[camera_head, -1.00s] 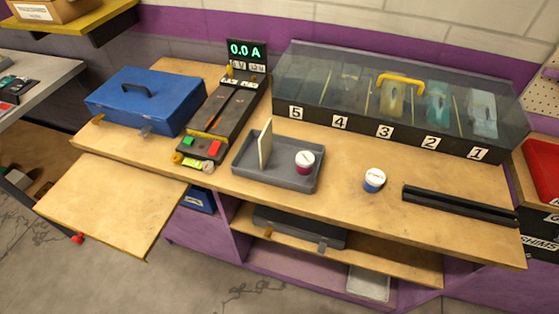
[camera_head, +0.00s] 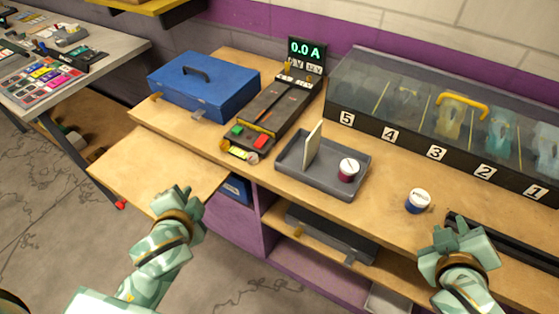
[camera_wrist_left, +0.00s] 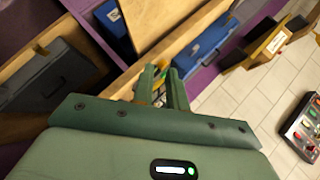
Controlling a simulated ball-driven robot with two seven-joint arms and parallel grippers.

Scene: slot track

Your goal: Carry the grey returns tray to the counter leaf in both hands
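The grey returns tray (camera_head: 312,181) lies flat on the middle of the counter. A thin cream card (camera_head: 313,146) stands tilted in it, beside a white-lidded red pot (camera_head: 347,169). The counter leaf (camera_head: 160,168) is a bare wooden flap, raised level at the counter's front left. My left gripper (camera_head: 183,194) is in front of the leaf's right edge, apart from the tray. Its fingers show a small empty gap in the left wrist view (camera_wrist_left: 163,88). My right gripper (camera_head: 457,226) is near the counter's front right, beyond the tray; its tips look apart and empty.
A white-lidded blue pot (camera_head: 418,201) stands right of the tray, near my right gripper. A black rail (camera_head: 510,240) lies behind that gripper. A meter track unit (camera_head: 268,115) and blue toolbox (camera_head: 203,85) stand left of the tray; a clear-lidded case (camera_head: 440,110) stands behind.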

